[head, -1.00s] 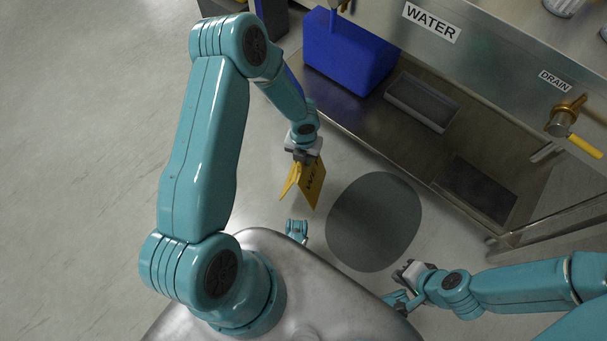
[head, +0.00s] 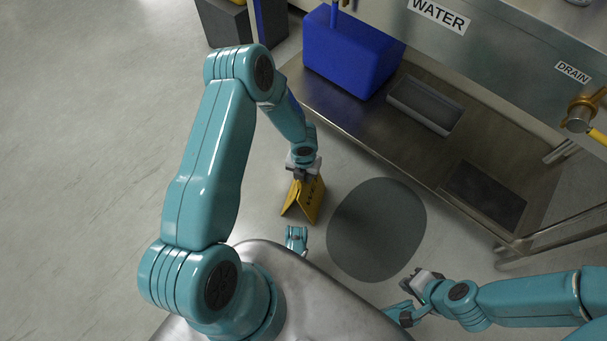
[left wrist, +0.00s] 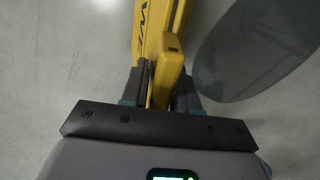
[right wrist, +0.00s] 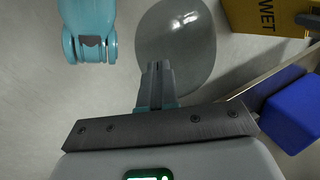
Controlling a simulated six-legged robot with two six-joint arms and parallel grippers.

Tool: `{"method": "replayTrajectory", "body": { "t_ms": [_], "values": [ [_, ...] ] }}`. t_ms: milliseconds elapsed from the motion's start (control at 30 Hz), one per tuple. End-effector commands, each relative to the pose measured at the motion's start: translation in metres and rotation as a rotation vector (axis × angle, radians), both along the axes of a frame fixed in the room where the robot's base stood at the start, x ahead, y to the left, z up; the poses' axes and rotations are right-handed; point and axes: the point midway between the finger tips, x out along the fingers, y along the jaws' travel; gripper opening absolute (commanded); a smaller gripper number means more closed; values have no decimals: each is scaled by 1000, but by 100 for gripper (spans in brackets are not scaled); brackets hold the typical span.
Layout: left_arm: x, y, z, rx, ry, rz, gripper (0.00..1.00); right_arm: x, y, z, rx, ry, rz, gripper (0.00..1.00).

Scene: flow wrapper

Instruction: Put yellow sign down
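The yellow sign (head: 313,203), an A-frame with dark lettering, stands upright beside the dark round patch (head: 377,230) on the floor. My left gripper (head: 304,177) is above it, shut on its top edge. In the left wrist view, the sign (left wrist: 163,45) sits between the two fingers (left wrist: 162,90). In the right wrist view, the sign (right wrist: 262,16) shows its WET lettering at the upper right. Its foot is at or very near the floor; I cannot tell if it touches. My right gripper (head: 420,277) is away from the sign, its fingers (right wrist: 157,88) together and empty.
A steel machine with a low shelf (head: 455,165) stands at the upper right. It carries a blue bin (head: 350,50) and a grey tray (head: 425,104). A brass valve (head: 580,112) is at the right edge. The floor (head: 90,150) at left is clear.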

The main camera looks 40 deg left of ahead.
Motion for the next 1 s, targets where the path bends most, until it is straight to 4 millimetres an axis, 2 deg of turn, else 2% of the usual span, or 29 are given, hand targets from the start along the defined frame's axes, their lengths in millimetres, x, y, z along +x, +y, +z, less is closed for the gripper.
{"method": "replayTrajectory", "body": {
  "t_ms": [67, 300, 400, 467, 800, 1000],
  "values": [
    [0, 0, 0, 0, 0, 0, 51, 0, 0, 0, 0, 0, 0, 0],
    [0, 0, 0, 0, 0, 0, 51, 0, 0, 1, 0, 1, 0, 0],
    [0, 0, 7, 0, 0, 0, 51, -2, 0, 6, 2, 7, 1, 0],
    [1, 0, 16, 1, -2, -1, 51, -4, 1, 11, 3, 14, 3, 0],
    [0, 0, 95, 1, -2, 0, 51, -16, 9, 52, 10, 40, 33, 0],
    [0, 0, 119, 0, 0, 0, 51, -19, 12, 62, 12, 46, 46, 0]
  ]
}}
